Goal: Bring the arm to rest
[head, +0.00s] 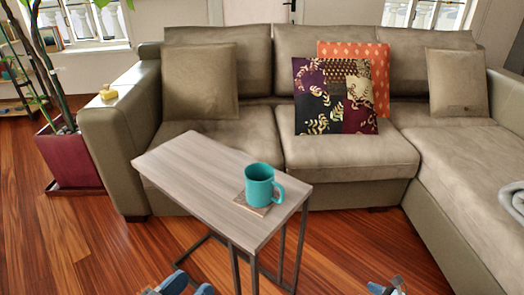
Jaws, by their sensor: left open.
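My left gripper (186,286) shows at the bottom edge, left of the side table's legs. Its two blue fingertips are apart with nothing seen between them, so it is open. My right gripper (388,287) only just shows at the bottom edge, right of the table. Most of it is cut off, and I cannot tell how its fingers stand. Both grippers appear clear of the table and the sofa.
A small wooden-topped side table (190,165) on dark metal legs bears a teal mug (259,186) on a coaster (241,200). A beige corner sofa (345,160) with cushions fills the back and right. A potted plant (68,158) stands left. Wooden floor (65,240) is free at lower left.

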